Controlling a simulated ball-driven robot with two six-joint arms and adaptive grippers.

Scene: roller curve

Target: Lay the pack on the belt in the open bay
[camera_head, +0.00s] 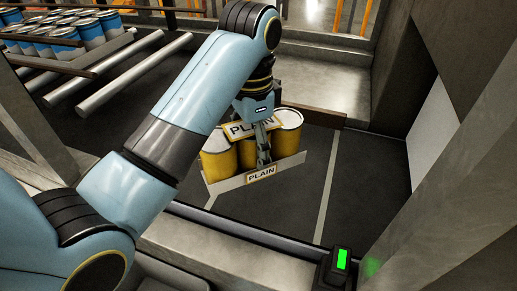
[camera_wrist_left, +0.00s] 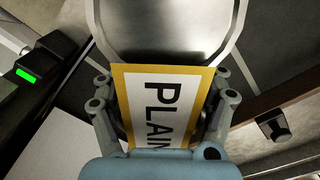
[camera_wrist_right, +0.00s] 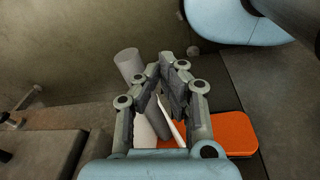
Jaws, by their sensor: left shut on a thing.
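The pack (camera_head: 220,164) is a low grey carrier of yellow cans with "PLAIN" labels, in the middle of the head view. My left gripper (camera_head: 263,150) is shut on its top, at the yellow-edged label. The left wrist view shows that label (camera_wrist_left: 160,105) between the fingers and a can lid (camera_wrist_left: 170,30) beyond. The pack is over the dark belt (camera_head: 293,205) in the bay; whether it touches the belt is not clear. My right gripper (camera_wrist_right: 160,75) shows only in its own wrist view, fingers close together; whether they meet is unclear.
Blue cans (camera_head: 60,38) stand at upper left, near metal rollers (camera_head: 130,70). A green-lit box (camera_head: 342,260) sits on the bay's front edge. A grey post (camera_head: 440,190) is at right. An orange pad (camera_wrist_right: 232,132) lies near my right gripper.

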